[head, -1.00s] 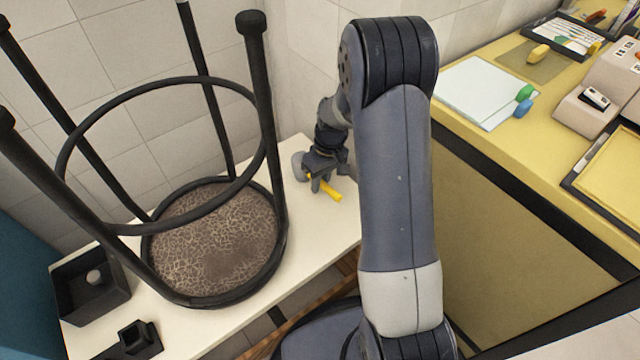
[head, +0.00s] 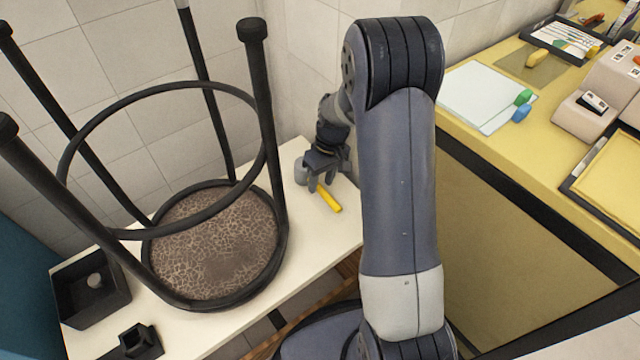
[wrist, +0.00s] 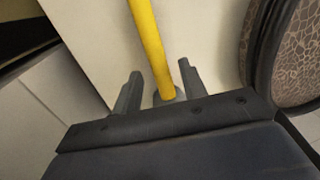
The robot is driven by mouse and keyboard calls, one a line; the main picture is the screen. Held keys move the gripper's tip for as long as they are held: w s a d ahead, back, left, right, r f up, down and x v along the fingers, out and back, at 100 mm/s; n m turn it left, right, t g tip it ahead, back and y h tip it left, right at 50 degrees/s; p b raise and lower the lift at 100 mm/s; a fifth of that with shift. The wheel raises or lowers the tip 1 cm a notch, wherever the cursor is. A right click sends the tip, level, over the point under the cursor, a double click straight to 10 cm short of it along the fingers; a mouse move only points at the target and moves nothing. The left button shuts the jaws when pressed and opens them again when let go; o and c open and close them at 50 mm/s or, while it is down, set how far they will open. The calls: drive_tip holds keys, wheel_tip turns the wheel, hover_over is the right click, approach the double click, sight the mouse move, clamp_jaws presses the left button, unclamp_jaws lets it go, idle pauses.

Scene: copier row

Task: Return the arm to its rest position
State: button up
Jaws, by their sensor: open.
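My gripper (head: 322,182) is open over the white table (head: 230,327), just above a yellow stick (head: 329,199). In the wrist view the stick (wrist: 152,45) runs between the two spread fingers of my gripper (wrist: 158,76), with gaps on both sides. Its near end overlaps a small grey round thing (wrist: 179,94), which also shows beside my gripper in the head view (head: 301,174). I cannot tell whether the stick touches it. My arm crosses the middle of the head view.
An upturned black stool (head: 278,245) stands on the table left of my gripper, legs up. A black open box (head: 115,305) and a small black holder (head: 150,345) are at front left. A yellow counter (head: 480,150) with paper and trays stands right. A tiled wall is behind.

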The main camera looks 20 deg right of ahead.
sight(320, 186)
wheel_tip(320, 186, up, 8)
drive_tip(key=d+p, duration=0.1)
drive_tip(key=p, duration=0.1)
drive_tip(key=shift+s+d, duration=0.15)
drive_tip(key=shift+d, duration=0.2)
drive_tip(key=f+b, duration=0.1)
drive_tip(key=f, duration=0.2)
drive_tip(key=a+f+b, duration=0.1)
drive_tip(key=f, duration=0.3)
drive_tip(key=a+f+b, duration=0.1)
drive_tip(key=f, duration=0.3)
drive_tip(key=shift+a+b, duration=0.15)
drive_tip(key=shift+b, duration=0.2)
wheel_tip(320, 186, up, 4)
drive_tip(key=shift+r+p, duration=0.1)
drive_tip(key=shift+p, duration=0.6)
drive_tip(key=shift+r, duration=0.65)
